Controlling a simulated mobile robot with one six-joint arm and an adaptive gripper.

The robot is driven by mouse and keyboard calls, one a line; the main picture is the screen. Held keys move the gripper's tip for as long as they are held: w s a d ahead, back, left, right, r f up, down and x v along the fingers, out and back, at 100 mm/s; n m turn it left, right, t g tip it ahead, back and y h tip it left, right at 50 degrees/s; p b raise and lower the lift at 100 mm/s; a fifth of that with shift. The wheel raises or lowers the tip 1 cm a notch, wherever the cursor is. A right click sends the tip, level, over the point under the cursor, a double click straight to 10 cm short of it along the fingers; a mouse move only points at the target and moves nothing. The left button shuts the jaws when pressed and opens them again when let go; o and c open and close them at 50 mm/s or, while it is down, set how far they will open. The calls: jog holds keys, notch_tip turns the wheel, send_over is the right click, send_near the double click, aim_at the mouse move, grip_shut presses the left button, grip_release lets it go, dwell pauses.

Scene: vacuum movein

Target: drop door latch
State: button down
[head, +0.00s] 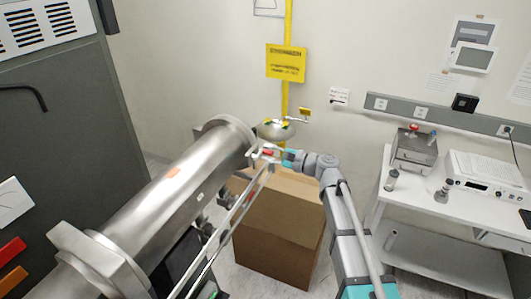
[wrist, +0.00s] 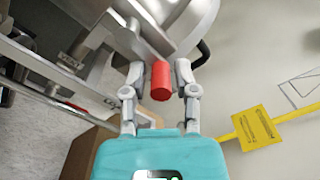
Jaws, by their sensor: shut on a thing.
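The door latch shows as a short red cylindrical handle (wrist: 161,80) on a metal part at the end of the steel chamber (head: 175,185). In the head view the red handle (head: 269,152) is small, at the chamber's far end. My gripper (wrist: 160,88) is shut on the red handle, with one finger on each side of it. In the head view my gripper (head: 277,154) reaches the handle from the right. The latch mechanism behind the handle is partly hidden by the fingers and metal parts.
Long metal rails (head: 228,222) run beside the chamber. A cardboard box (head: 275,240) stands on the floor below my gripper. A yellow pole with a sign (head: 286,62) and a basin (head: 274,129) stand behind. A white bench (head: 440,215) with instruments is at the right.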

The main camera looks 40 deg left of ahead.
jog(key=shift+s+d+f, duration=0.1)
jog(key=shift+s+f, duration=0.1)
jog(key=shift+s, duration=0.05)
dwell(0.5)
jog(key=c, duration=0.7)
grip_release()
jog(key=shift+o, duration=0.6)
jog(key=shift+w, duration=0.15)
jog(key=shift+d, duration=0.1)
jog(key=v, duration=1.1)
jog(key=shift+d, duration=0.35)
jog(key=shift+w, duration=0.15)
